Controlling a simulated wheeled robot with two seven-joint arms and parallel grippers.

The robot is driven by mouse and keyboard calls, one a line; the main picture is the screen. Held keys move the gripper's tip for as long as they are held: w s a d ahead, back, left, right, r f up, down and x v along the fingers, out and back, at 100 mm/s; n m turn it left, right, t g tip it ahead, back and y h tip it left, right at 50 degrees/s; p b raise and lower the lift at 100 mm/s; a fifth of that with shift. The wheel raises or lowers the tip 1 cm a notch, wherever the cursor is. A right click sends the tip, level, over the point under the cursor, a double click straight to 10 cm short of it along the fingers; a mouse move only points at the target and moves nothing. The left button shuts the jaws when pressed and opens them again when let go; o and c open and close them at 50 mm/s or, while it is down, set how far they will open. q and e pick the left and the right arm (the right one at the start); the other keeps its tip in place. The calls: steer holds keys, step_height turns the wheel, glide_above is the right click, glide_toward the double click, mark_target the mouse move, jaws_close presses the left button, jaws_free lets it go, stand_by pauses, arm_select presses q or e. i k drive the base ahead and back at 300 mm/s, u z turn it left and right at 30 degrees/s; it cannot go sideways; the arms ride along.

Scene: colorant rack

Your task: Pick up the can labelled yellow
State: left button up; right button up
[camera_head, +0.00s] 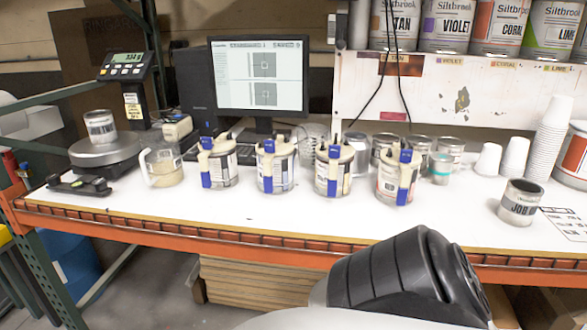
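I see no can labelled yellow. The large cans on the upper shelf read tan (396,22), violet (446,25), coral (499,25) and lime (551,28); their tops are cut off by the picture edge. Several cans with blue and cream clips stand in a row on the bench, such as the leftmost one (222,168) and the rightmost one (391,183); their labels are too small to read. Neither of my grippers is in view. A black and white part of my own body fills the bottom centre.
The white bench top (300,222) is clear along its front. A scale (104,150) with a can (100,126) on it and a clear jug (162,165) stand at left. A monitor (262,75) stands behind. A job can (520,203) and stacked cups (549,142) stand at right.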

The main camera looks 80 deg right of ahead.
mark_target(333, 177)
steer(key=i, duration=1.1)
steer(key=z, duration=2.2)
